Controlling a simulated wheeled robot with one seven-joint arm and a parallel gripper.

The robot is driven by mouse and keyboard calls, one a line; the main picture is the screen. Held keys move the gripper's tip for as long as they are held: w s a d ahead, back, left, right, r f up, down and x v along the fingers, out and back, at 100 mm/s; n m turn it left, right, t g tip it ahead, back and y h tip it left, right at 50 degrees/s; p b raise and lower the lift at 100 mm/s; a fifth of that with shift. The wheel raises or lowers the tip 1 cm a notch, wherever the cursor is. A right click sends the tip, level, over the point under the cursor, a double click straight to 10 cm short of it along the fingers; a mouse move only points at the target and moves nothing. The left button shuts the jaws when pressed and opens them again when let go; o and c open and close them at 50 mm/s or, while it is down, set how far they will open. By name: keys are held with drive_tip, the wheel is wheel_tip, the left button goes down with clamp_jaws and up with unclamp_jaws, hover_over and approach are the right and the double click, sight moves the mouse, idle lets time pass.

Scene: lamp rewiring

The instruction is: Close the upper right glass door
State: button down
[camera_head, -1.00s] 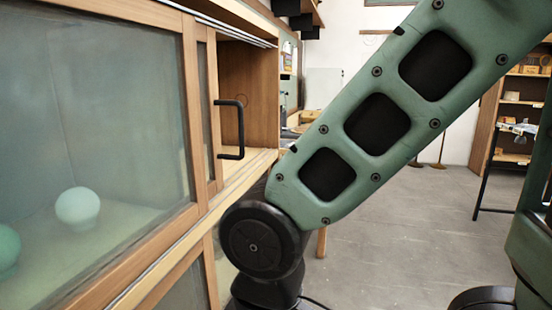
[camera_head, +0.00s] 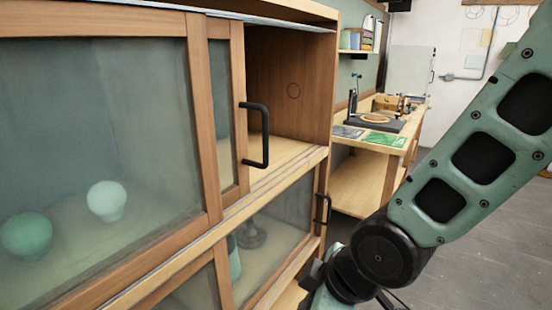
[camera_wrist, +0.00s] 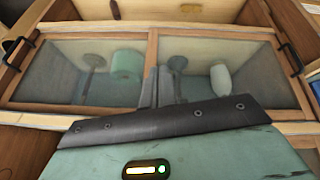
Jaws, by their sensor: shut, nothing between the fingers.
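The upper right glass door (camera_head: 223,115) has a wooden frame and a black bar handle (camera_head: 264,137) in the head view. It is slid left, mostly overlapping the upper left glass door (camera_head: 95,130), so the right part of the upper compartment (camera_head: 290,85) stands open. My gripper (camera_wrist: 156,74) shows in the wrist view, with its fingers together and empty. Behind it there are glass panes with black handles at both sides. I cannot tell its gap to the glass. In the head view my gripper cannot be made out.
Lower glass doors (camera_head: 280,235) with a black handle (camera_head: 322,208) sit below the upper shelf edge. Pale green bulbs (camera_head: 107,200) stand behind the upper left glass. A workbench (camera_head: 385,145) with tools adjoins the cabinet's right side. Grey floor (camera_head: 480,270) is open at right.

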drive_tip(key=w+a+r+n+t+y+p, duration=0.25)
drive_tip(key=w+r+n+t+p, duration=0.25)
drive_tip(key=r+p, duration=0.25)
drive_tip(key=w+a+r+n+t+y+p, duration=0.1)
drive_tip(key=w+r+n+t+y+p, duration=0.3)
drive_tip(key=w+r+n+t+p, duration=0.25)
drive_tip(key=w+a+m+g+p, duration=0.1)
drive_tip(key=w+a, duration=0.2)
drive_tip(key=w, duration=0.7)
drive_tip(key=shift+a+f, duration=0.2)
drive_tip(key=shift+f, duration=0.05)
drive_tip(key=shift+w+d, duration=0.1)
drive_tip(key=shift+w, duration=0.05)
